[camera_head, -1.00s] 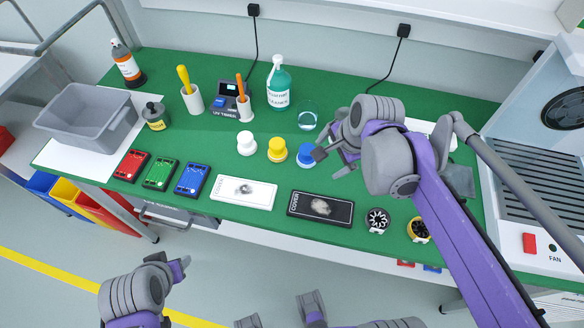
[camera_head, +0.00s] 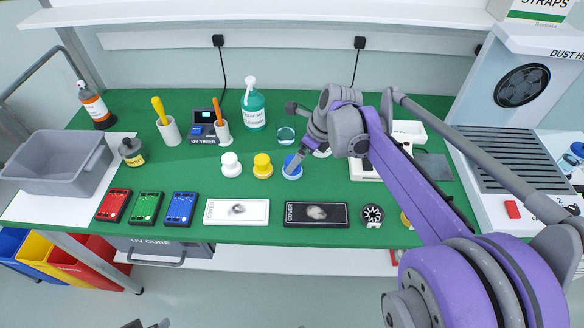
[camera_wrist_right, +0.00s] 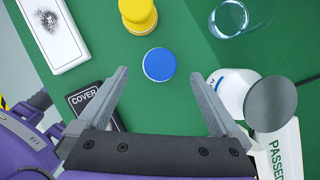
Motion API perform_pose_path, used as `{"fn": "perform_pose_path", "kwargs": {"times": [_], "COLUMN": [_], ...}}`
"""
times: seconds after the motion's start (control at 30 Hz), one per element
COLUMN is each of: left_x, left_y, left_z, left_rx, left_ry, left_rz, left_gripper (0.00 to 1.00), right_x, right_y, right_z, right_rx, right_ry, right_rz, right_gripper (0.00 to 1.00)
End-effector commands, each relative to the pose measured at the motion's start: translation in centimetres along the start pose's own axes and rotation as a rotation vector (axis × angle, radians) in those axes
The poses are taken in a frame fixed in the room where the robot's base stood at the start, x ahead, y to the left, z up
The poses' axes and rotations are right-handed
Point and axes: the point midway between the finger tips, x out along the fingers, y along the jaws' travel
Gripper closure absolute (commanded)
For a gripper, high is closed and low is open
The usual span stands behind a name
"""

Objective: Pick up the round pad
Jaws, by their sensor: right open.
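A round blue piece (camera_head: 292,169) stands on the green bench, at the right end of a row with a yellow piece (camera_head: 263,167) and a white piece (camera_head: 231,165). I cannot tell for sure which is the round pad. My right gripper (camera_head: 296,163) is over the blue piece and partly covers it in the head view. In the right wrist view my right gripper (camera_wrist_right: 158,95) is open and empty. The blue disc (camera_wrist_right: 159,64) lies ahead of and between the fingertips, apart from both. Only a scrap of what seems my left gripper (camera_head: 148,324) shows at the bottom edge.
A clear glass dish (camera_wrist_right: 236,17) and a grey disc (camera_wrist_right: 270,103) by a white box marked PASSED (camera_wrist_right: 281,152) lie to the right. A black COVER plate (camera_head: 316,214) lies nearer the front edge. A green bottle (camera_head: 253,108) stands behind the row.

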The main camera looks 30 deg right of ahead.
Motion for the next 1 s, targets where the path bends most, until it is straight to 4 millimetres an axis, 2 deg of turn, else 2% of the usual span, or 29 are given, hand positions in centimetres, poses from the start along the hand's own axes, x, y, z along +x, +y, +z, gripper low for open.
{"fn": "perform_pose_path", "kwargs": {"times": [0.13, 0.4, 0.7, 0.77, 1.0], "left_x": [0.1, 0.3, 0.3, 0.3, 0.3], "left_y": [0.0, 0.0, 0.0, 0.0, 0.0], "left_z": [0.1, 0.2, 0.2, 0.2, 0.2], "left_rx": [0.0, 0.0, 0.0, 0.0, 0.0], "left_ry": [0.0, -0.001, -0.001, -0.001, -0.001], "left_rz": [0.0, 0.0, 0.0, 0.0, 0.0], "left_gripper": [0.5, 0.5, 0.5, 0.5, 0.5], "right_x": [1.2, 5.0, 5.6, 5.6, 5.5], "right_y": [0.0, -0.1, -0.1, -0.1, -0.1], "right_z": [0.1, 0.2, 0.2, 0.2, 0.2], "right_rx": [-0.002, -0.002, -0.002, -0.002, -0.002], "right_ry": [0.0, 0.0, 0.0, 0.0, 0.0], "right_rz": [0.001, 0.001, 0.0, 0.0, 0.0], "right_gripper": [0.0, 0.0, 0.0, 0.09, 0.52]}}
